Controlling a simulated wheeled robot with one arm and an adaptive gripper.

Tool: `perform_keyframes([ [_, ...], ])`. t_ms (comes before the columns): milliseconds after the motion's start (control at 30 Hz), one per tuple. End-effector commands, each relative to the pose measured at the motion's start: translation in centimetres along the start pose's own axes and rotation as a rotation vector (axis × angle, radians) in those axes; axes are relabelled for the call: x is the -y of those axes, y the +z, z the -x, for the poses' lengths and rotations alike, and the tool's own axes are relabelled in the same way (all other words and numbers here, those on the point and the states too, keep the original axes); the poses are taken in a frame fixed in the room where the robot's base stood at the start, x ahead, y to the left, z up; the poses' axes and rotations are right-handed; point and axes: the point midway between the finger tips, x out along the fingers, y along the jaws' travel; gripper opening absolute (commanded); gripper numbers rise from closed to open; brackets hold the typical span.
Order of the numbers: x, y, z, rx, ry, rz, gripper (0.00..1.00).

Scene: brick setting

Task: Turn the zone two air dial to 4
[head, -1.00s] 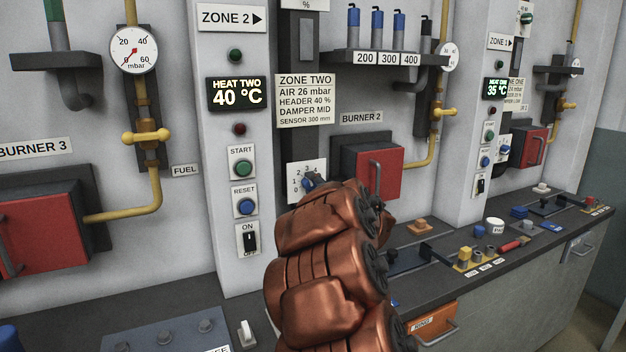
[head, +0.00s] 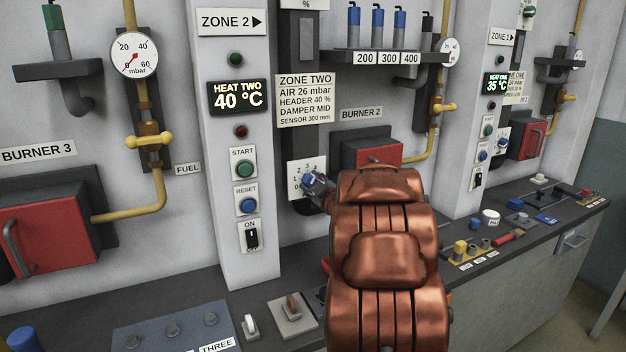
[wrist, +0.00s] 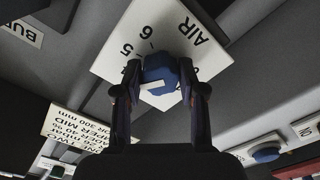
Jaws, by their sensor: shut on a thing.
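The zone two air dial is a blue knob (wrist: 160,72) on a white scale plate (wrist: 205,48), which the wrist view shows turned round, with AIR, 5 and 6 readable. My gripper (wrist: 161,84) is shut on the knob, one finger on each side. A white mark on the knob points left and slightly down in the wrist view. The number beside it is hidden by the left finger. In the head view the plate (head: 300,166) shows small low numbers, and my gripper (head: 322,188) reaches it from the right. My copper-coloured arm hides the space below right.
The zone two note (head: 305,100) hangs above the dial. The red burner 2 box (head: 370,153) sits close behind my arm. The START, RESET and ON/OFF switch (head: 250,237) panel stands to the left. The counter below holds a lever block (head: 292,315) and other small controls.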

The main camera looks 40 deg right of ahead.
Motion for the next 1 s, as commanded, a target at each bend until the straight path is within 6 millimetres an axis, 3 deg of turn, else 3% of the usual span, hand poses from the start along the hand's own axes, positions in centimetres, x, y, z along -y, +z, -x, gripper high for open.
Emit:
perform_keyframes([
  [300, 0.03, 0.14, 0.05, 0.004, 0.0, -0.12, 0.05],
  [833, 0.1, 0.21, 0.05, 0.005, -0.001, -0.141, 0.05],
  [867, 0.1, 0.21, 0.05, 0.005, -0.001, -0.141, 0.41],
  [1000, 0.1, 0.16, 0.04, 0.004, -0.001, -0.141, 0.56],
])
